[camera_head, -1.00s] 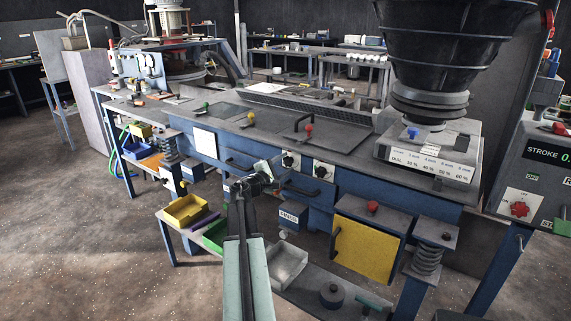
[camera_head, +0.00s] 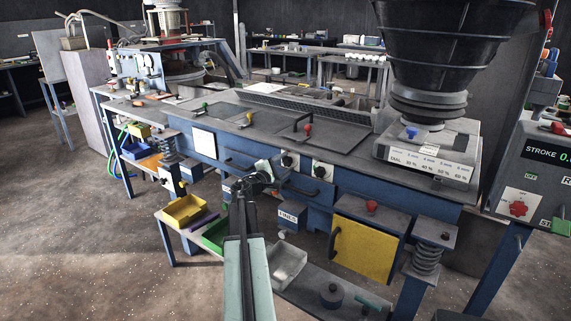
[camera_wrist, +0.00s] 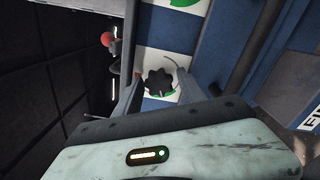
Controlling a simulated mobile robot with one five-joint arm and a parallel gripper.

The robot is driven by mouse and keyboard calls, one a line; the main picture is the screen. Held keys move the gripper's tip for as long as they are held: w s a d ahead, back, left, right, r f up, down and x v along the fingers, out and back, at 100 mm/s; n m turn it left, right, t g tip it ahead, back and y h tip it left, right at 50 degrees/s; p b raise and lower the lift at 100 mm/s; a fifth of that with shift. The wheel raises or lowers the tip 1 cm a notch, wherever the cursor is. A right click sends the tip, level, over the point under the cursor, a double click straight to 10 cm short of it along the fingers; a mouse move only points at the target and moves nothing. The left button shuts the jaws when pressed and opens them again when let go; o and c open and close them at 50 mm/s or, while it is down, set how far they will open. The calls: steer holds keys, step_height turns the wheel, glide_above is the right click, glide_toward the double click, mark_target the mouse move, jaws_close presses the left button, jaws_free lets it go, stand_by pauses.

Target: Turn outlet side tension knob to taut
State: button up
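Two black knobs on white plates sit on the blue front rail of the screen in the head view, a left knob (camera_head: 290,160) and a right knob (camera_head: 321,170). I cannot read which is the outlet side one. My gripper (camera_head: 272,168) is close to the left knob. In the wrist view, a black lobed knob (camera_wrist: 157,81) on a white plate with green marks lies between the spread fingers of my gripper (camera_wrist: 157,88). The fingers look apart from the knob; their depth along it is unclear. A second plate with a green mark (camera_wrist: 183,3) shows at the top edge.
Black bar handles (camera_head: 300,191) flank the knobs on the front rail. A red ball knob (camera_head: 307,128) stands on the deck above. Open floor lies at the front left.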

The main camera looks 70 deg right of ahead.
steer(key=v, duration=0.8)
stand_by(0.4)
